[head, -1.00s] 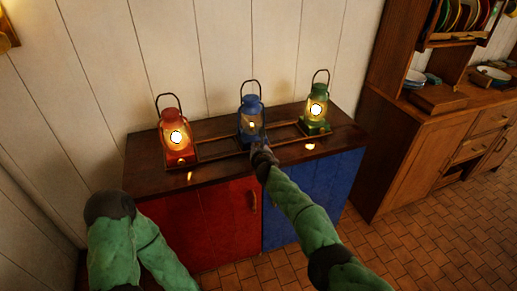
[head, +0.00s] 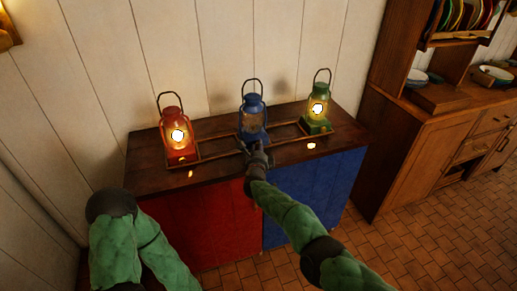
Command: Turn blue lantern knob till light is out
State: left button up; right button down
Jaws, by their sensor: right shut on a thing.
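The blue lantern (head: 253,119) stands upright in the middle of the row, and its glass is dark with no flame glow. My right gripper (head: 253,147) reaches the lower front of the blue lantern and is shut on its knob, which the fingers hide. The red lantern (head: 177,134) on the left and the green lantern (head: 317,110) on the right both glow. My left arm shows at the lower left, but its gripper is out of view.
The lanterns stand along a low wooden rack (head: 215,153) on a dark cabinet top (head: 150,180). The cabinet has a red front and a blue front (head: 325,190). A wooden dresser (head: 425,150) with dishes stands to the right.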

jog(key=shift+n, duration=0.3)
jog(key=c, duration=1)
grip_release()
jog(key=shift+s, duration=0.1)
jog(key=shift+s+a+r, duration=0.15)
jog(key=shift+s+r, duration=0.1)
jog(key=shift+s, duration=1.7)
jog(key=shift+s+a+r, duration=0.15)
jog(key=shift+s+r, duration=0.05)
jog(key=shift+s, duration=1.75)
jog(key=shift+s+a+r, duration=0.15)
jog(key=shift+s+r, duration=0.1)
jog(key=shift+s, duration=1.7)
